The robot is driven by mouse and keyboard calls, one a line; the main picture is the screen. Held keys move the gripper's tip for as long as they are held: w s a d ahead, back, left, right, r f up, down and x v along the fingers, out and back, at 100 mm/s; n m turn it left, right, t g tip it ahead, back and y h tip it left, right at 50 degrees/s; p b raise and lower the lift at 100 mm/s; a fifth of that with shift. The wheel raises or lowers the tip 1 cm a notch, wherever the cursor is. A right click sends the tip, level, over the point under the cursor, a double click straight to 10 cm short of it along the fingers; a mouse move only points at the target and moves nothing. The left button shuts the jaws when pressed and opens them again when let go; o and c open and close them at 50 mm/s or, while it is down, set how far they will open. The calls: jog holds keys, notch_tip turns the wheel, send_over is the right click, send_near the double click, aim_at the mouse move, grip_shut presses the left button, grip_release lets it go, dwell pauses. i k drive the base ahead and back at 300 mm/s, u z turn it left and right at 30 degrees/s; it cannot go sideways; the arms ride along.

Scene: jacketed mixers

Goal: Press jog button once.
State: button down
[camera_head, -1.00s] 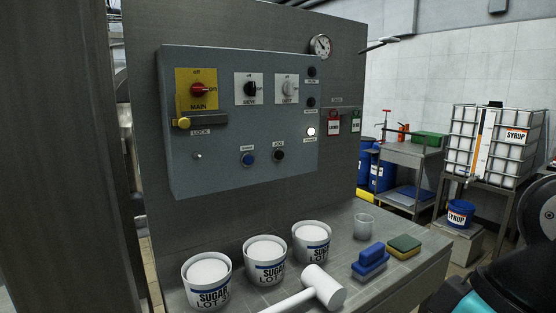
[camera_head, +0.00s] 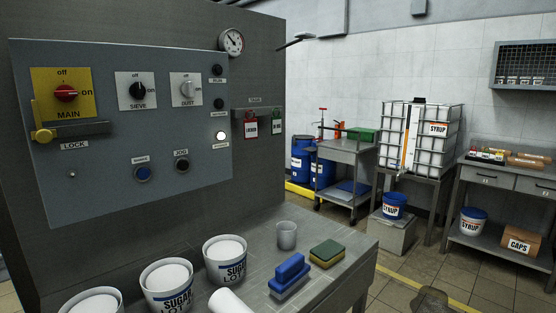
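The jog button (camera_head: 182,165) is a small black round button with a label above it, low on the grey control panel (camera_head: 120,190) at left. A blue button (camera_head: 143,173) sits just left of it. Above are the red MAIN switch (camera_head: 66,93) on a yellow plate, the black SIEVE knob (camera_head: 138,90) and the grey DUST knob (camera_head: 187,88). One white lamp (camera_head: 222,136) is lit at the panel's right side. My gripper is not in view.
A syrup tank (camera_head: 425,140) and a side bench (camera_head: 500,173) stand farther right. Tiled floor shows between.

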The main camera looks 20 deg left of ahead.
aim_at(182, 164)
jog(key=z, duration=0.6)
jog(key=i, duration=0.6)
jog(key=u, duration=3.1)
jog(key=i, duration=0.5)
